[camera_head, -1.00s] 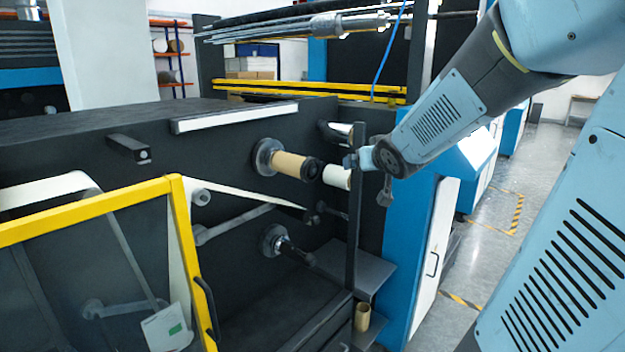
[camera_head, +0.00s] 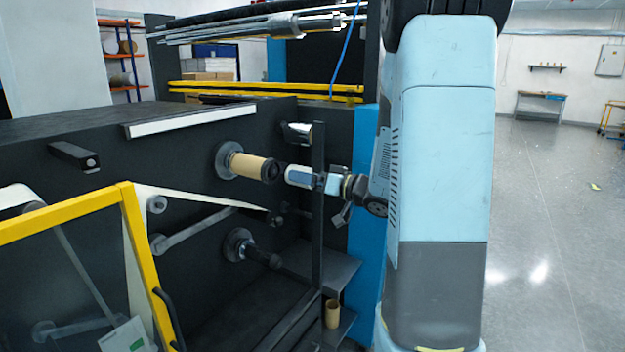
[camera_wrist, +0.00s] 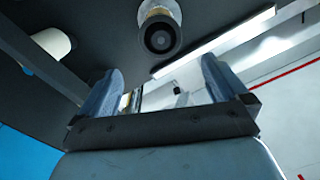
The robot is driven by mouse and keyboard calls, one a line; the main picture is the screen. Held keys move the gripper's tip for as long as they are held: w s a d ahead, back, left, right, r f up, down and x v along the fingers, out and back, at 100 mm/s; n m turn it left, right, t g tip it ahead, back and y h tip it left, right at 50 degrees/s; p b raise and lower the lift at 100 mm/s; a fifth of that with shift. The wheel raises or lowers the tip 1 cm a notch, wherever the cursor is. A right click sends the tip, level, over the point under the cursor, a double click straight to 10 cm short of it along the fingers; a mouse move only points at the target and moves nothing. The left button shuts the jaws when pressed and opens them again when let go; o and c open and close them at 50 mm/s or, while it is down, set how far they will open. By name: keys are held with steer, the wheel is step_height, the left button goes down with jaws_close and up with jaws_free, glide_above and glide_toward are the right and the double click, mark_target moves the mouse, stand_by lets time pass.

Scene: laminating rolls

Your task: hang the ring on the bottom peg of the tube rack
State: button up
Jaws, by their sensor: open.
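A dark round collar (camera_head: 271,171), which may be the ring, sits at the free end of the brown roll's spindle. In the wrist view the collar (camera_wrist: 160,38) faces me above and between the fingertips. The dark upright post (camera_head: 318,225) seems to be the tube rack. A white roll (camera_head: 298,177) sticks out beside it and also shows in the wrist view (camera_wrist: 48,50). I cannot make out the rack's bottom peg clearly. My gripper (camera_head: 324,182) is by the white roll. In the wrist view my gripper (camera_wrist: 160,68) is open, with nothing between its fingers.
The brown roll (camera_head: 248,166) is on the upper spindle, and a bare lower spindle (camera_head: 258,254) is beneath it. A brown tube (camera_head: 332,314) stands on a low shelf. A yellow-framed guard (camera_head: 135,235) is at left.

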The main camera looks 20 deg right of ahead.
mark_target(275, 170)
steer(key=x, duration=1.3)
steer(key=shift+w, duration=0.1)
steer(key=shift+c, duration=0.3)
steer(key=c, duration=0.9)
